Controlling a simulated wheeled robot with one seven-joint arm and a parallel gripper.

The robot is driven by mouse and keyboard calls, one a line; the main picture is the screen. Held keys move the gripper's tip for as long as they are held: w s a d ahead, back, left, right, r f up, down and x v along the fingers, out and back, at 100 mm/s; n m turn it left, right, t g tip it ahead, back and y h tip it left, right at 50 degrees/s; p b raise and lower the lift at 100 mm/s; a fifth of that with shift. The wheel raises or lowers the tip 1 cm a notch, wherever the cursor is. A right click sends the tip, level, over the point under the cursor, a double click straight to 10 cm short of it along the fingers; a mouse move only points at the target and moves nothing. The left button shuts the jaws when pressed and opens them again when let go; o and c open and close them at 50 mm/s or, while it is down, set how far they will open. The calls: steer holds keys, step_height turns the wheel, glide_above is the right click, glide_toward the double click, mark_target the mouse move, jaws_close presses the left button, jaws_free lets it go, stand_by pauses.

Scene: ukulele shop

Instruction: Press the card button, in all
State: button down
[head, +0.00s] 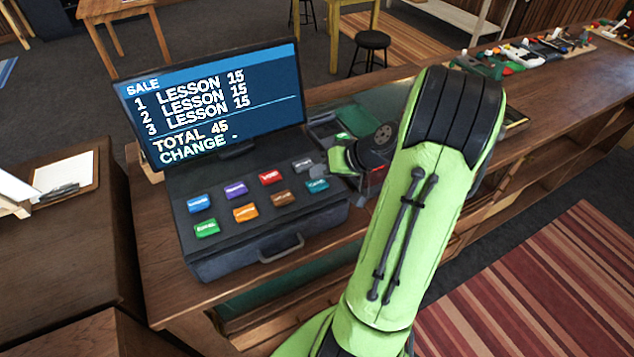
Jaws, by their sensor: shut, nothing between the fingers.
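The register (237,262) stands on the wooden counter with several coloured buttons on its top: blue (198,204), purple (236,190), red (270,177), grey (303,165), green (207,228), orange (245,212), brown (282,198) and teal (317,186). Their labels are too small to read surely, so I cannot tell which is the card button. The screen (215,100) lists three lessons at 15 each, total 45, and a dash after change. My gripper (320,171) is shut and empty, by the grey and teal buttons at the right end; I cannot tell whether it touches either.
A dark tray (322,128) with a green item lies behind my gripper. A clipboard (66,172) lies on the left counter. Small items line the counter (560,85) at the far right. The register's drawer handle (281,248) sticks out in front.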

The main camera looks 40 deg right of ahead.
mark_target(321, 184)
steer(key=shift+f, duration=0.15)
stand_by(0.7)
steer(key=shift+f+b, duration=0.3)
steer(key=shift+b, duration=0.2)
steer(key=shift+f+b, duration=0.45)
stand_by(0.6)
steer(key=shift+r+p, duration=0.7)
steer(key=shift+r, duration=0.2)
step_height(321, 184, up, 5)
steer(key=p, duration=0.4)
steer(key=shift+r, duration=0.1)
stand_by(0.4)
